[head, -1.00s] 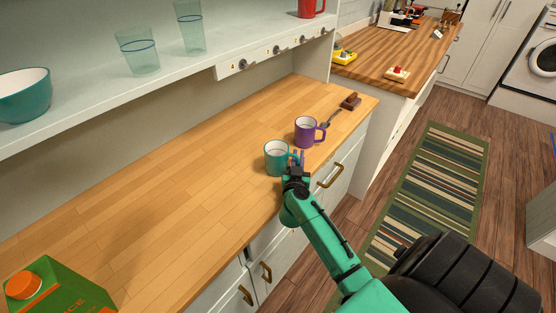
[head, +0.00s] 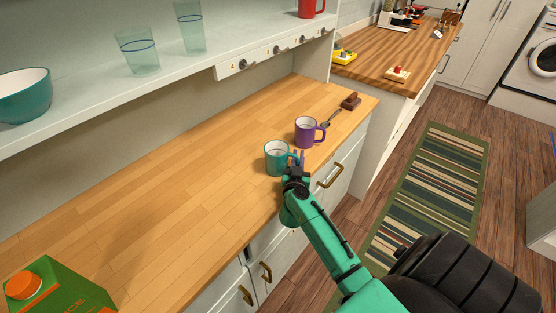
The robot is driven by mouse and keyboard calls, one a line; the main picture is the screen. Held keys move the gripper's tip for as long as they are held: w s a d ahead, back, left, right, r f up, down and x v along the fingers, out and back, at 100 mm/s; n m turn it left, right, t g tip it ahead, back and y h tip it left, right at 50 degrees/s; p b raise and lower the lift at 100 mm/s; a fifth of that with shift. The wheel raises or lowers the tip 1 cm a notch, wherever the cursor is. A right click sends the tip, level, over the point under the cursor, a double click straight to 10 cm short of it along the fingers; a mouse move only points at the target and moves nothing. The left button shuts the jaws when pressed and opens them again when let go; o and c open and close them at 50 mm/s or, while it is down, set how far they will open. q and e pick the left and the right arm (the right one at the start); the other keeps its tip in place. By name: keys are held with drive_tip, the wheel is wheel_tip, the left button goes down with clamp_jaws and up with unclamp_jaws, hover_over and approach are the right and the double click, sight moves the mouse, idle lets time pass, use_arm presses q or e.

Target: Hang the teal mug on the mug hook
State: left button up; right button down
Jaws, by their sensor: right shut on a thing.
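The teal mug (head: 275,158) stands upright on the wooden counter (head: 150,200), near its front edge. My right gripper (head: 297,161) is at the mug's handle side, shut on the mug; the handle is partly hidden by the fingers. A rail with several mug hooks (head: 277,50) is fixed under the front of the white shelf (head: 90,97), above and behind the mug. The hooks look empty. My left gripper is not in view.
A purple mug (head: 305,132) stands close behind and right of the teal mug. A spoon (head: 329,120) and a brown block (head: 350,102) lie beyond it. A green carton (head: 60,292) is at bottom left. Glasses (head: 138,52) and a teal bowl (head: 22,95) stand on the shelf.

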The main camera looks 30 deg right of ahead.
drive_tip(key=shift+r, duration=0.1)
wheel_tip(320, 180, up, 20)
drive_tip(key=p, duration=0.7)
idle(2.4)
drive_tip(key=s+a+f+n+t+y+b, duration=0.1)
drive_tip(key=s+a+f+n+y, duration=0.1)
drive_tip(key=s+a+f+y, duration=0.2)
drive_tip(key=s+a+f+n+t+y+b, duration=0.1)
drive_tip(key=s+a+f+n+t+y, duration=0.1)
drive_tip(key=s+a+f, duration=0.4)
drive_tip(key=s+a+f+n+t+y+b, duration=0.1)
drive_tip(key=s+a+f+n+y, duration=0.3)
drive_tip(key=a, duration=0.9)
wheel_tip(320, 180, down, 3)
drive_tip(key=shift+s+a+r+y, duration=0.1)
drive_tip(key=shift+s+a+y, duration=0.05)
drive_tip(key=shift+s+y, duration=0.65)
